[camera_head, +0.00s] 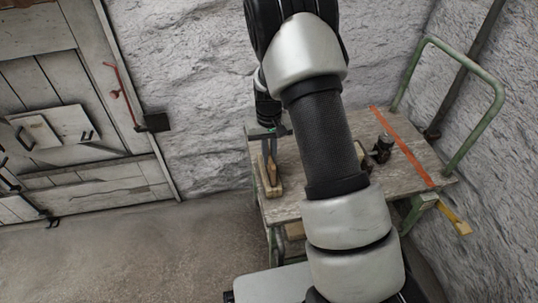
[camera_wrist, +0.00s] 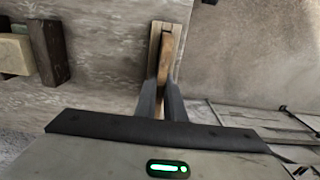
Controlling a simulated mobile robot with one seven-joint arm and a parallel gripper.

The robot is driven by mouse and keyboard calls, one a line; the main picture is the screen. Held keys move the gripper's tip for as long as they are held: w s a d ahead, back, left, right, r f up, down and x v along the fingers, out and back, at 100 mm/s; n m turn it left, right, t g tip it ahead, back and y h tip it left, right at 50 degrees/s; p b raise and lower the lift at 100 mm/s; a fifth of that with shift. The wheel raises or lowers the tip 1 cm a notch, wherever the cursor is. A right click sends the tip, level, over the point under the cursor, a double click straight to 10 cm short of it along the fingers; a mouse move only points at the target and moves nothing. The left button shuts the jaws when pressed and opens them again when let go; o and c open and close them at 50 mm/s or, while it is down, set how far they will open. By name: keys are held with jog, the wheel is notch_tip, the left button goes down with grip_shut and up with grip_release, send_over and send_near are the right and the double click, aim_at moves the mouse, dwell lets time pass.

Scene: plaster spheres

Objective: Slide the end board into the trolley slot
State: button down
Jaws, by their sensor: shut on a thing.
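My gripper (camera_head: 268,157) points down at the left end of the trolley (camera_head: 290,207), which has a worn wooden deck. Its fingers are shut on the brown upper part of a narrow wooden piece (camera_head: 271,188) with a paler base. The wrist view shows this piece (camera_wrist: 166,45) running away from between the fingertips (camera_wrist: 161,90). I cannot tell for sure whether it is the end board, or whether its base touches the deck. A green metal part (camera_head: 256,129) shows at the deck's far left corner. I cannot make out the slot; my arm hides the deck's middle.
A green tubular handle (camera_head: 497,95) rises at the trolley's right end. A small dark object (camera_head: 382,149) and an orange strip (camera_head: 405,148) lie on the deck's right side. A yellow piece (camera_head: 455,218) sticks out past the edge. Rough walls stand close behind and right; floor (camera_head: 150,245) is free left.

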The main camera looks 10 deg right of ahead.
jog(key=shift+f+b, duration=0.4)
jog(key=shift+f, duration=0.3)
jog(key=c, duration=1.8)
grip_release()
jog(key=shift+o, duration=0.2)
jog(key=shift+r, duration=0.15)
jog(key=shift+r+p, duration=1.35)
jog(key=shift+r, duration=0.5)
